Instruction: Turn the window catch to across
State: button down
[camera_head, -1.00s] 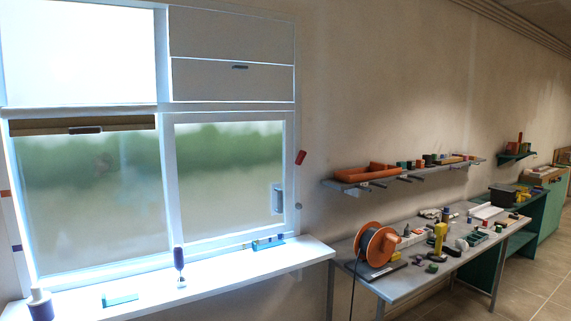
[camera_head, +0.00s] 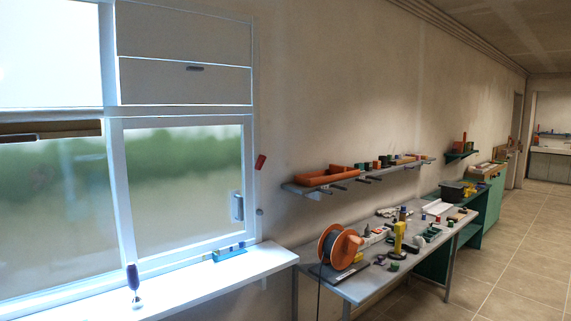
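The window (camera_head: 118,190) fills the left of the head view, with a white frame and frosted-looking panes over blurred green. A small pale upright fitting, which looks like the catch or handle (camera_head: 237,207), sits on the right side of the right-hand sash. It is small, and I cannot tell its exact turn. A red piece (camera_head: 260,162) is tilted on or beside the right frame edge. A small grey round knob (camera_head: 260,212) is on the wall just below it. My gripper does not show in this view.
A white sill (camera_head: 205,279) juts out below the window, holding a purple-handled tool (camera_head: 133,284) and a teal block (camera_head: 229,254). To the right stand a grey workbench (camera_head: 352,284) with an orange cable reel (camera_head: 345,250) and a loaded wall shelf (camera_head: 310,190). Tiled floor (camera_head: 510,260) is open at right.

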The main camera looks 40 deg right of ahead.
aim_at(262, 159)
jog(key=z, duration=0.85)
jog(key=k, duration=0.95)
jog(key=u, duration=0.05)
jog(key=i, duration=0.65)
